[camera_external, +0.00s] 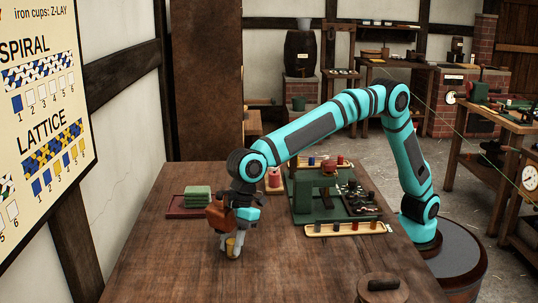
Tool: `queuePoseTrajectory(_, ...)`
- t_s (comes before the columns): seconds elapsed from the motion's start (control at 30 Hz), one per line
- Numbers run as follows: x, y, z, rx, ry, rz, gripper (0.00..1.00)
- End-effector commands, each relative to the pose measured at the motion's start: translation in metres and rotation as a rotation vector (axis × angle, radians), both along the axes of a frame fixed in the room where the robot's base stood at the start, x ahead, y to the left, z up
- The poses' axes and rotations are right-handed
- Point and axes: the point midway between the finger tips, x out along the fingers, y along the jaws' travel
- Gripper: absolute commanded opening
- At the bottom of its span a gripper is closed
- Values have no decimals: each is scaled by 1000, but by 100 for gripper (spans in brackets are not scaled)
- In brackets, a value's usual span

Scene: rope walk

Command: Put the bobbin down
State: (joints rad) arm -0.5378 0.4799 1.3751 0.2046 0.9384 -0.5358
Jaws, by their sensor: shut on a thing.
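My gripper (233,243) points down at the left of the wooden table (170,262), close to the tabletop. It is shut on a small yellowish bobbin (231,248), which shows between the fingertips. The fingers hide part of the bobbin. I cannot tell whether its bottom touches the table.
A dark red tray (178,212) with green folded cloths (197,197) lies left of my gripper. A green machine (315,193) stands at the right, with a bobbin rack (345,229) before it. A round wooden lid (382,284) lies at the front right.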

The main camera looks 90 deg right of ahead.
Motion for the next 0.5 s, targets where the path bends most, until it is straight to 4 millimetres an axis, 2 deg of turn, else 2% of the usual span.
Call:
queuePoseTrajectory(0.37, 0, 0, -3, 0, 0, 0, 6)
queuePoseTrajectory(0.4, 0, 0, -3, 1, -1, 0, 36)
queuePoseTrajectory(0.47, 0, 0, -3, 1, -1, 0, 47)
queuePoseTrajectory(0.5, 0, 0, -3, 1, -1, 0, 50)
